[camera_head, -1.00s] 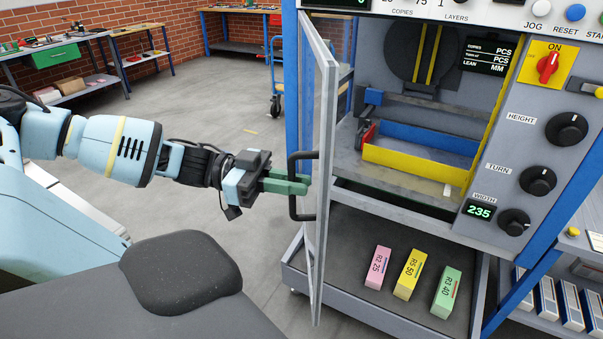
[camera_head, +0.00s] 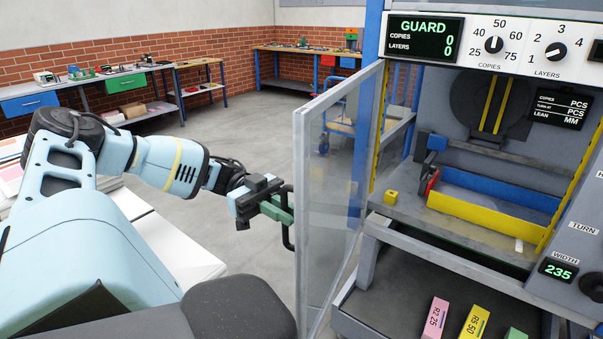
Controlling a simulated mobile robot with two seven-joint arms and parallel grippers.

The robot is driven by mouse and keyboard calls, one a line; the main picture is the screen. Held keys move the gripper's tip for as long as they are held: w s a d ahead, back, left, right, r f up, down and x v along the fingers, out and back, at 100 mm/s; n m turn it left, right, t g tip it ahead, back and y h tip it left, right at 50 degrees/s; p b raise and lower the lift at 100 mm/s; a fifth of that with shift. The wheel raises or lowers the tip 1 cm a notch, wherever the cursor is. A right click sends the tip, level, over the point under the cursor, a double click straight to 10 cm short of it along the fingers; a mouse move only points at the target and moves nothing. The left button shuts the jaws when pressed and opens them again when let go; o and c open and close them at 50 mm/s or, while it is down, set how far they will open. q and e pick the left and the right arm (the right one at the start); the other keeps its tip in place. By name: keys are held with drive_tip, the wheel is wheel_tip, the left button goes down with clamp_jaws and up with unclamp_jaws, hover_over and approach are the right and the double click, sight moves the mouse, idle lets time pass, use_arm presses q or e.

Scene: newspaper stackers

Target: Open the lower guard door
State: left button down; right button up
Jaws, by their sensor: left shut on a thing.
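The lower guard door (camera_head: 331,190) is a clear panel in a grey frame, hinged at the left side of the stacker. It stands swung out from the opening, towards me and to the left. My left gripper (camera_head: 281,207), with green fingers, is shut on the door's black handle (camera_head: 287,236), which is partly hidden behind the fingers and the door's edge. Behind the door the stacker's bay is open, with a blue and yellow frame (camera_head: 478,218) inside. My right gripper is out of view.
The panel display (camera_head: 425,37) reads GUARD. A small yellow block (camera_head: 391,197) sits at the bay's left edge. Pink (camera_head: 434,318) and yellow (camera_head: 474,322) boxes lie on the lower shelf.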

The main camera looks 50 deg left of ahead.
use_arm(q)
drive_tip(key=shift+s+p+v, duration=0.2)
drive_tip(key=shift+s+v, duration=0.05)
drive_tip(key=shift+v, duration=1.15)
drive_tip(key=shift+s+p+v, duration=0.15)
drive_tip(key=shift+s+v, duration=0.05)
drive_tip(key=shift+v, duration=1.15)
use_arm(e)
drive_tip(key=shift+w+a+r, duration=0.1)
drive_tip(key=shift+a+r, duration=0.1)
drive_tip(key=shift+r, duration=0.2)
use_arm(q)
drive_tip(key=shift+d, duration=0.1)
drive_tip(key=c, duration=1.5)
unclamp_jaws()
drive_tip(key=shift+c, duration=0.2)
